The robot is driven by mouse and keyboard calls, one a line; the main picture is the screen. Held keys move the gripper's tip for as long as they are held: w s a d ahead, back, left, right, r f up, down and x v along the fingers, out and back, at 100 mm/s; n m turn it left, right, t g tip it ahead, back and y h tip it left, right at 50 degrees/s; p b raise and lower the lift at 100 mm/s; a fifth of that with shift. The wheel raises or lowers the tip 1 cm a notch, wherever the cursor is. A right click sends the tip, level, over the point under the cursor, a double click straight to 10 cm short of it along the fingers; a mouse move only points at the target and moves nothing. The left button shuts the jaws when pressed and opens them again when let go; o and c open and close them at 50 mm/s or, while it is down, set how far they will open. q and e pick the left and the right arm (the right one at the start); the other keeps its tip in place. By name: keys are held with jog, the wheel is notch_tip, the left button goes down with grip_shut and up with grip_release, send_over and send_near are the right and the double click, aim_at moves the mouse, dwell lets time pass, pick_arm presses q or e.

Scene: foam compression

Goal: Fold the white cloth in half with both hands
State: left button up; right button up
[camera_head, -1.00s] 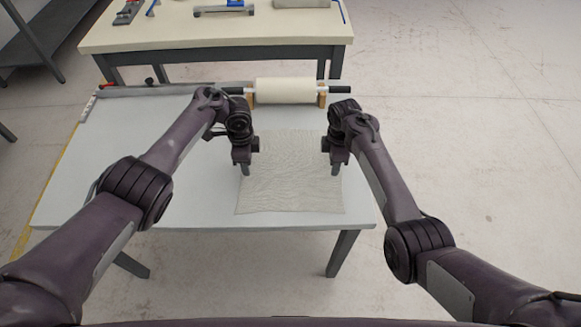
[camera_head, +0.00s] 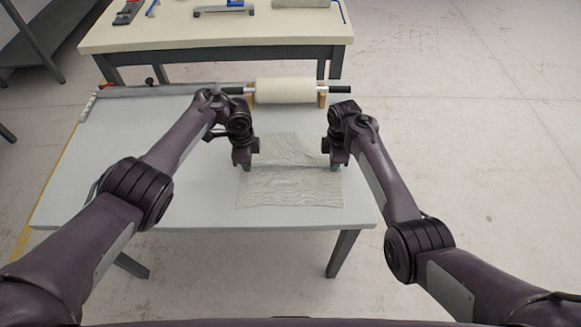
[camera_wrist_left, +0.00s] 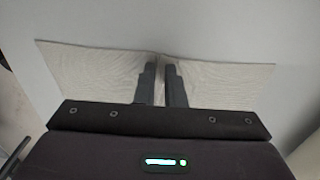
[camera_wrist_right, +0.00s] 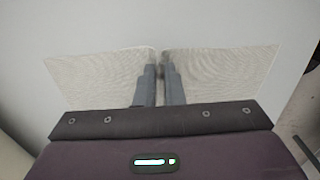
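The white cloth (camera_head: 290,190) lies on the table with a raised crease running left to right across its middle. My left gripper (camera_head: 247,167) is at the cloth's left edge and my right gripper (camera_head: 335,165) at its right edge, both at the crease. In the left wrist view the cloth (camera_wrist_left: 95,72) rises into a pinch between the nearly closed fingers (camera_wrist_left: 160,85). The right wrist view shows the same pinch of cloth (camera_wrist_right: 225,70) between the fingers (camera_wrist_right: 160,85). The gripped bits of cloth are mostly hidden by the fingers.
The pale table (camera_head: 120,185) is clear to the left of the cloth. A cream roll (camera_head: 285,91) on a stand with dark-ended rods sits at its back edge. A second table (camera_head: 200,35) with tools stands behind. Bare floor lies to the right.

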pick_arm(q)
jog(key=shift+f, duration=0.1)
grip_shut()
pick_arm(e)
grip_shut()
